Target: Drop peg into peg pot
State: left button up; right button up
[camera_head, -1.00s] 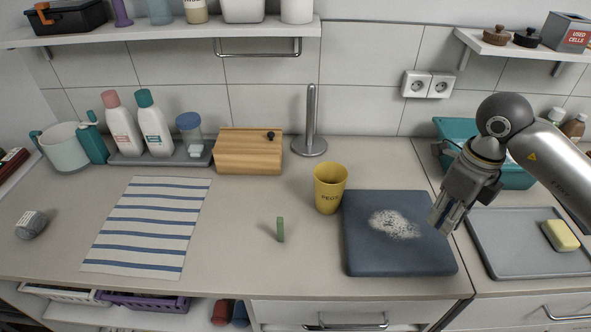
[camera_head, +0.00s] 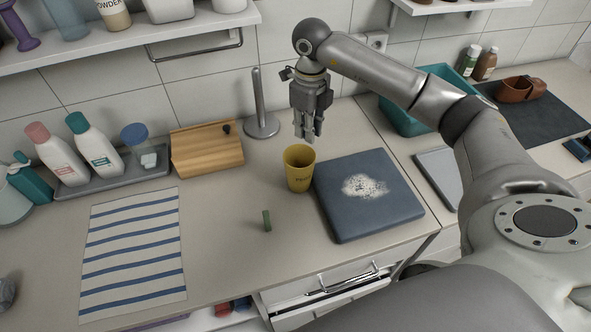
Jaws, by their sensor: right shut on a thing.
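The pot's bottom inside is hidden. My left gripper is not in view.
A dark blue slab (camera_head: 367,194) with a white powder patch lies right of the pot. A metal upright holder (camera_head: 260,105) and wooden box (camera_head: 206,149) stand behind. A striped cloth (camera_head: 133,252) lies left. My right arm crosses above the teal basin (camera_head: 421,110).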

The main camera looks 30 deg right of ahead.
notch_tip(320, 180, down, 5)
jog(key=shift+w+a+r+b, duration=0.1)
jog(key=shift+r+b, duration=0.05)
jog(key=shift+b, duration=0.95)
jog(key=o, duration=0.8)
jog(key=shift+c, duration=0.2)
notch_tip(320, 180, up, 12)
